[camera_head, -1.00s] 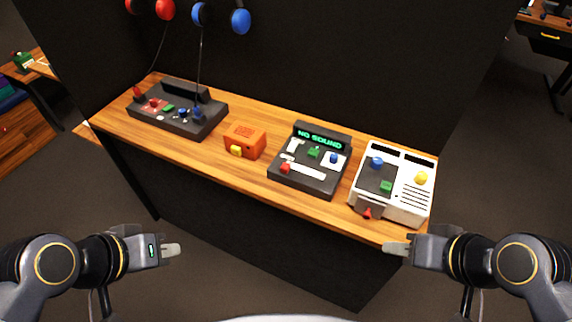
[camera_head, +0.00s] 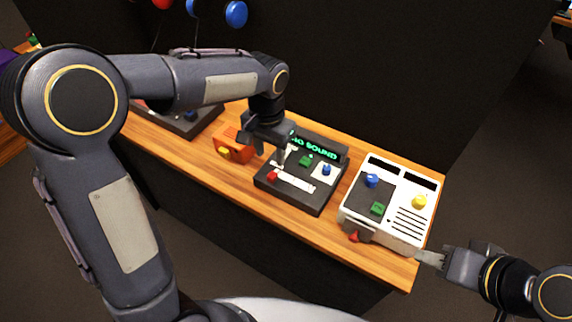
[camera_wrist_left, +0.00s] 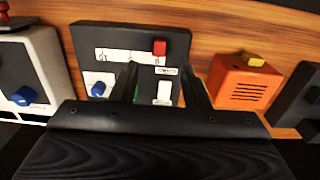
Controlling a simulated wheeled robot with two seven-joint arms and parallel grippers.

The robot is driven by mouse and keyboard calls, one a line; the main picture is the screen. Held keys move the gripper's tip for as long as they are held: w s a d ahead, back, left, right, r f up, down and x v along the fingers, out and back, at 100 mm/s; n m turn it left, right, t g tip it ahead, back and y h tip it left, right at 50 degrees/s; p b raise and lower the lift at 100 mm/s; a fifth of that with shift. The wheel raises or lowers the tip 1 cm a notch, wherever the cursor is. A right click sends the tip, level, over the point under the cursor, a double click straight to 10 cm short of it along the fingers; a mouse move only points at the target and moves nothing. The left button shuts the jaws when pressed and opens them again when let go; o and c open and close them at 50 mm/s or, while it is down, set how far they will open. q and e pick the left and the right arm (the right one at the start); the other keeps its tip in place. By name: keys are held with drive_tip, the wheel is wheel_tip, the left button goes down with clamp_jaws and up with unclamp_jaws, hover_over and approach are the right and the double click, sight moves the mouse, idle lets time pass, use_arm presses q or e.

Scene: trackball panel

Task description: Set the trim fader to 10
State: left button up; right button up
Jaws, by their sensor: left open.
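The dark console (camera_head: 294,204) has a white strip (camera_head: 298,184) with a red slider knob (camera_head: 272,175) at its left end in the head view. In the left wrist view, the red knob (camera_wrist_left: 159,47) sits at the strip's right end, and an upside-down mark like 10 shows at the left end. My left gripper (camera_head: 281,160) is over the console's left part, behind the red knob. In the wrist view its open fingers (camera_wrist_left: 161,85) straddle a white knob (camera_wrist_left: 164,92), with nothing gripped. I cannot tell whether they touch the console. My right gripper (camera_head: 430,258) is near the white console's front corner; its jaw gap is unclear.
A green (camera_head: 305,161) and a blue knob (camera_head: 326,169) stand on the dark console, before a NO SOUND display (camera_head: 318,147). An orange box (camera_head: 232,143) stands left, a white console (camera_head: 385,236) right. Narrow wooden gaps separate them. A dark wall rises behind.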

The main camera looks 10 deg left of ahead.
sight(273, 175)
use_arm(q)
drive_tip(key=shift+w+d+f, duration=0.15)
drive_tip(key=shift+f, duration=0.2)
wheel_tip(273, 175, down, 7)
drive_tip(key=shift+f, duration=0.15)
clamp_jaws()
